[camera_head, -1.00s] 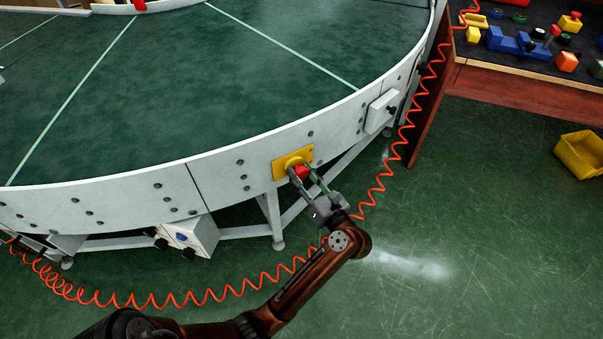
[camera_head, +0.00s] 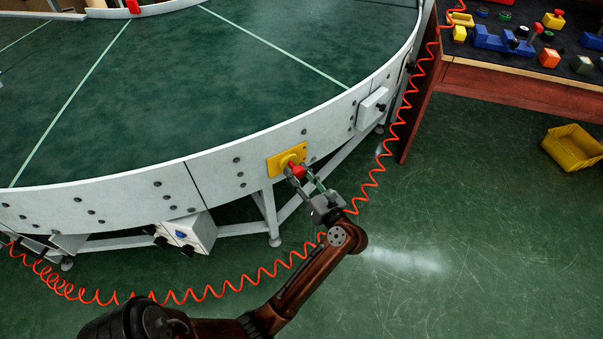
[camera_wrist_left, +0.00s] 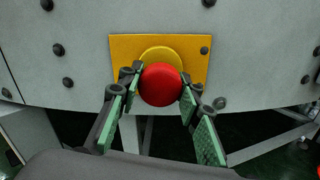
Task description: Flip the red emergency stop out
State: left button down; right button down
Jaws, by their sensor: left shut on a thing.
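The red emergency stop (camera_head: 298,173) sits on a yellow plate (camera_head: 275,167) on the curved side wall of the conveyor (camera_head: 225,178). In the left wrist view the red button (camera_wrist_left: 161,85) stands in front of a round yellow collar (camera_wrist_left: 160,56). My left gripper (camera_head: 302,178) reaches up to it from below right. In the left wrist view its two green-padded fingers (camera_wrist_left: 161,92) lie on either side of the red button, shut on it. My right gripper is in neither view.
A coiled orange-red cable (camera_head: 374,180) hangs along the conveyor and over the floor. A white switch box (camera_head: 372,108) is to the right on the wall, another box (camera_head: 190,232) below left. A bench (camera_head: 480,78) with coloured parts and a yellow bin (camera_head: 573,148) stand at right.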

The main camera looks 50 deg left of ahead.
pick_arm(q)
jog(key=c, duration=1.8)
grip_release()
jog(key=shift+d+f, duration=0.2)
jog(key=shift+d, duration=0.1)
jog(key=shift+o, duration=0.6)
jog(key=shift+d+r, duration=0.1)
jog(key=o, duration=0.3)
jog(key=shift+a, duration=0.2)
jog(key=shift+r, duration=0.1)
jog(key=shift+d, duration=0.1)
jog(key=d, duration=0.4)
jog(key=s+d, duration=0.1)
jog(key=d, duration=0.6)
jog(key=shift+s+d, duration=0.15)
jog(key=shift+d, duration=0.25)
